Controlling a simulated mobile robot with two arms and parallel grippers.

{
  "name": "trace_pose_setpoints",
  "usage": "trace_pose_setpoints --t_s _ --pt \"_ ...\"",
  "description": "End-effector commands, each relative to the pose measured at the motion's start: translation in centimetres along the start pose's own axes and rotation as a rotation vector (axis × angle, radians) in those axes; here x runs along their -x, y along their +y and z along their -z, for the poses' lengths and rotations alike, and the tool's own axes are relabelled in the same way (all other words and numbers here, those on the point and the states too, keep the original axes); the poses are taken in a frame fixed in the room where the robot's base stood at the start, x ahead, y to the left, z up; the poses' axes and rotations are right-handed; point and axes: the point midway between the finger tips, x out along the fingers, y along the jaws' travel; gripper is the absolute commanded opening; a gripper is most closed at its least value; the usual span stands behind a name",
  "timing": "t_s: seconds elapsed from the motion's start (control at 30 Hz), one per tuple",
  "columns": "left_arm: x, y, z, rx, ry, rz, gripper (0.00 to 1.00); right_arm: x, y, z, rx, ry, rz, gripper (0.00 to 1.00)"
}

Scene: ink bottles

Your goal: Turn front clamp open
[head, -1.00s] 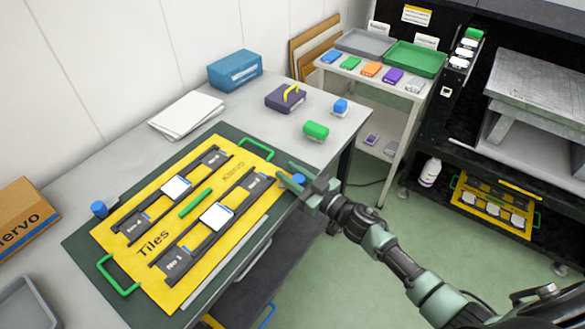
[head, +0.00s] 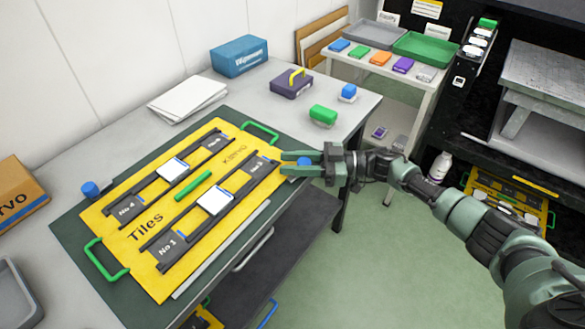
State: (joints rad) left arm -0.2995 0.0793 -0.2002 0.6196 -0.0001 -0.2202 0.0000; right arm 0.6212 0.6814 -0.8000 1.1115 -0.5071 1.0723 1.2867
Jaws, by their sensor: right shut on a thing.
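A yellow tile board (head: 160,278) lies on a dark green mat (head: 75,245) on the table. A blue clamp knob (head: 304,163) sits at the mat's right edge, beside the board. My right gripper (head: 285,163) is shut on this knob, one finger on each side, its fingers pointing left across the table edge. The fingers and palm partly hide the knob and whatever is under it. A second blue clamp knob (head: 90,189) stands at the mat's left edge, free. My left gripper is not in view.
The board carries white tiles (head: 215,201) in dark rails and green handles (head: 105,260). A trolley with trays (head: 427,48) is at the back right.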

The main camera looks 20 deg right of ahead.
Motion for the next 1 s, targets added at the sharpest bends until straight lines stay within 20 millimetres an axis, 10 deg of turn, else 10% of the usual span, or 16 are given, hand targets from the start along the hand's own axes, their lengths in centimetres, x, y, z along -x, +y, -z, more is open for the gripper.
trace_pose_setpoints --t_s 0.63,0.67,0.7,1.0 --pt "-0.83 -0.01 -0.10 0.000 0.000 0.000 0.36 -0.04 -0.10 0.07 0.000 0.001 0.046 0.00" --pt "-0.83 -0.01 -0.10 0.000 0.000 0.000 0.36 -0.05 -0.11 0.07 0.000 0.001 0.046 0.39" --pt "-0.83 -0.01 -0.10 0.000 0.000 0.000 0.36 -0.05 -0.11 0.07 0.000 0.001 0.046 0.50" --pt "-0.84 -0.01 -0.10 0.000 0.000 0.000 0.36 -0.03 -0.14 0.02 0.000 0.001 0.046 0.52"
